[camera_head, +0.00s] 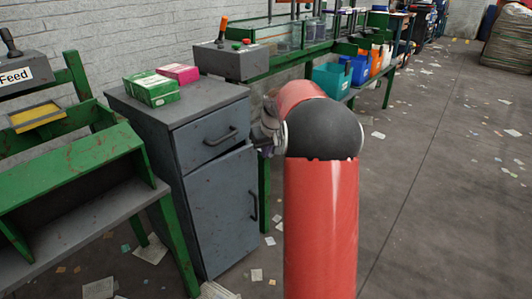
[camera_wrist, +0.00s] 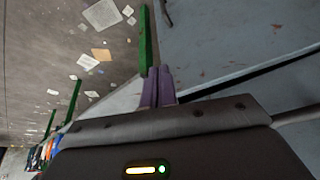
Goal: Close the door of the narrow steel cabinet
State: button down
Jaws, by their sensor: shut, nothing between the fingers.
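The narrow steel cabinet (camera_head: 160,150) is grey, with a drawer (camera_head: 208,135) on top and a door (camera_head: 222,215) below. The door has its handle (camera_head: 253,206) near the right edge. It looks slightly ajar, its right edge sticking out a little past the drawer, with a dark gap above it. My gripper (camera_head: 263,148) is by the door's upper right corner, partly hidden by my red arm. In the wrist view its purple fingers (camera_wrist: 159,72) are together and empty, beside the edge of the grey door (camera_wrist: 235,35). I cannot tell whether they touch it.
Green and pink boxes (camera_head: 152,88) lie on the cabinet top. A green sorting bench (camera_head: 80,170) stands close on the left. A control box (camera_head: 232,62) and a green-framed belt with colored bins (camera_head: 332,80) stand behind. Scattered paper lies on the floor, which is open to the right.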

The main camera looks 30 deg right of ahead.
jog(key=v, duration=0.8)
notch_tip(320, 180, down, 5)
jog(key=s+d+m+t+y+b, duration=0.2)
jog(key=m+t+b, duration=0.3)
jog(key=m+b, duration=0.9)
jog(key=x, duration=0.4)
jog(key=w+r+x, duration=0.1)
jog(key=x, duration=0.2)
jog(key=r+b+x, duration=0.1)
jog(key=x, duration=0.3)
jog(key=shift+w+a+f, duration=0.25)
jog(key=shift+w+a, duration=0.1)
jog(key=shift+w, duration=0.25)
jog(key=shift+w+a, duration=0.1)
jog(key=shift+w, duration=0.35)
